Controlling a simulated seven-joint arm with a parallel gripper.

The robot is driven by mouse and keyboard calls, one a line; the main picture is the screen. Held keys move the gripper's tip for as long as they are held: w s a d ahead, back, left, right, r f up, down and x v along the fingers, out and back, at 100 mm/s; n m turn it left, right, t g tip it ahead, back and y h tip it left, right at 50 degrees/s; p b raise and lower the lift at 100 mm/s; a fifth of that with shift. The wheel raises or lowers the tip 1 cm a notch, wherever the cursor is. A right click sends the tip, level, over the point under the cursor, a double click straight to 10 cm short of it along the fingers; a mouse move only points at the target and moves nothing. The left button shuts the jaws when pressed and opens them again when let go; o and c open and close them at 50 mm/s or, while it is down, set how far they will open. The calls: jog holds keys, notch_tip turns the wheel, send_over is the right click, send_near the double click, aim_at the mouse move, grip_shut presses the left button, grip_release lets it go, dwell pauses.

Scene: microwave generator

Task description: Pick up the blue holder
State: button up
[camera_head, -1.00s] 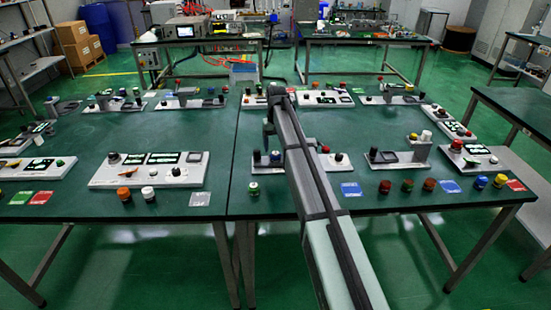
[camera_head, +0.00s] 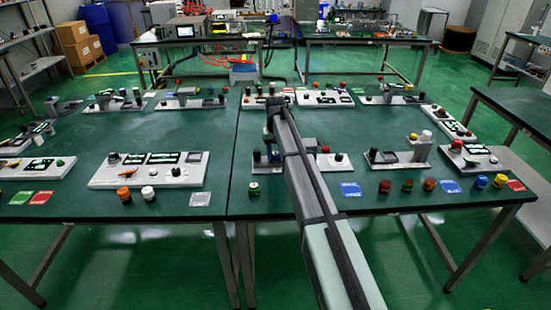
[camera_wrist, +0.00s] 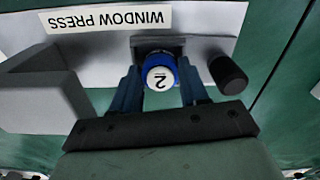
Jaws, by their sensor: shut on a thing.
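The blue holder (camera_wrist: 158,58) is a round blue piece with a white face marked "2". In the wrist view it sits between the two blue fingers of my gripper (camera_wrist: 158,88), which are shut on its sides. It is in front of a grey bracket (camera_wrist: 190,46) on a pale panel labelled "WINDOW PRESS" (camera_wrist: 110,18). I cannot tell whether it still touches the bracket. In the head view my arm hides the holder and the fingertips.
In the wrist view a black knob (camera_wrist: 228,75) stands close right of the gripper and a grey block (camera_wrist: 40,100) is at left. In the head view, a blue card (camera_head: 351,189) and several coloured buttons line the green table's front edge. Other panels stand around.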

jog(key=c, duration=0.5)
jog(key=shift+r, duration=0.1)
